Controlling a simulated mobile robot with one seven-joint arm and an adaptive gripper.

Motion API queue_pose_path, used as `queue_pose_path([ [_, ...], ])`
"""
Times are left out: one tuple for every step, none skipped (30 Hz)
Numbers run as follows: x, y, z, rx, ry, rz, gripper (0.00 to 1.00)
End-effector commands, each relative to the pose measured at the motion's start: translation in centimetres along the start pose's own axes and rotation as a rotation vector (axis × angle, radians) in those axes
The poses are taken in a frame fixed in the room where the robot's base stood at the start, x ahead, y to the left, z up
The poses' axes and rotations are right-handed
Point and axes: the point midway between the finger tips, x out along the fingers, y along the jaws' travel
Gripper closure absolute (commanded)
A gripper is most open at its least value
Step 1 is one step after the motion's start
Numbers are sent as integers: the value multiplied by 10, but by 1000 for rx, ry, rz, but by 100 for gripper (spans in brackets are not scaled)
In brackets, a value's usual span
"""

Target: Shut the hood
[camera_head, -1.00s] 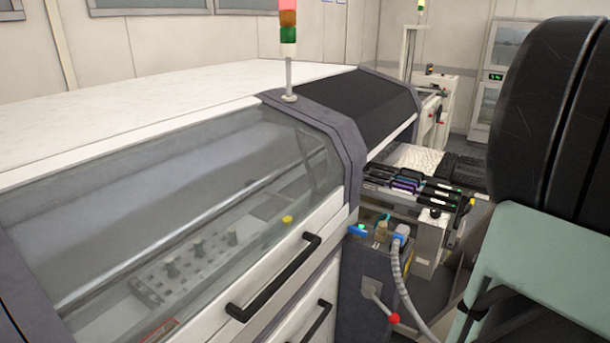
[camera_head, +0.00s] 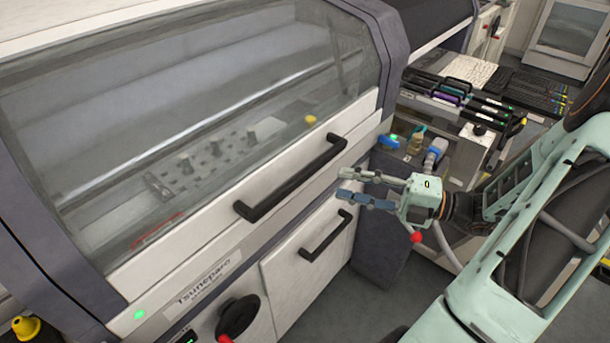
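The hood (camera_head: 200,115) is a large clear pane in a frame on the front of the machine. It lies down over the machine's inside, with its lower edge along the white front panel, and I see no gap there. A black bar handle (camera_head: 292,180) sits on the white strip below the pane. My gripper (camera_head: 352,186) is to the right of this handle and a little below its right end. Its two fingers point left and stand apart, with nothing between them. The gripper appears clear of the handle.
A lower drawer handle (camera_head: 327,236) is below my gripper. A dark column with connectors and a red-knobbed lever stands behind the gripper. A feeder trolley (camera_head: 470,95) with several feeders is at the upper right. A black rotary switch (camera_head: 238,317) is at the bottom.

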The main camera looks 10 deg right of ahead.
Motion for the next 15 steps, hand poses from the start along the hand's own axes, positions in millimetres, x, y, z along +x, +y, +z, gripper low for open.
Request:
queue_pose_path([
  [6,1,0,3,1,4,64],
  [10,1,0,2,2,3,64],
  [16,1,0,1,2,3,64],
  [21,1,-1,1,2,2,64],
  [26,0,-1,2,3,1,64],
  [35,0,-1,1,5,1,64],
  [41,0,-1,1,4,0,64],
  [47,0,-1,0,5,-1,64],
  [54,0,-2,1,4,0,64],
  [60,-1,-1,1,4,-1,64],
  [66,0,-1,0,5,-1,64],
  [73,-1,-1,0,4,-1,64],
  [77,-1,-1,-1,5,-3,64],
  [82,-1,-1,-1,4,-2,64],
  [87,-1,-1,-2,3,-2,64],
])
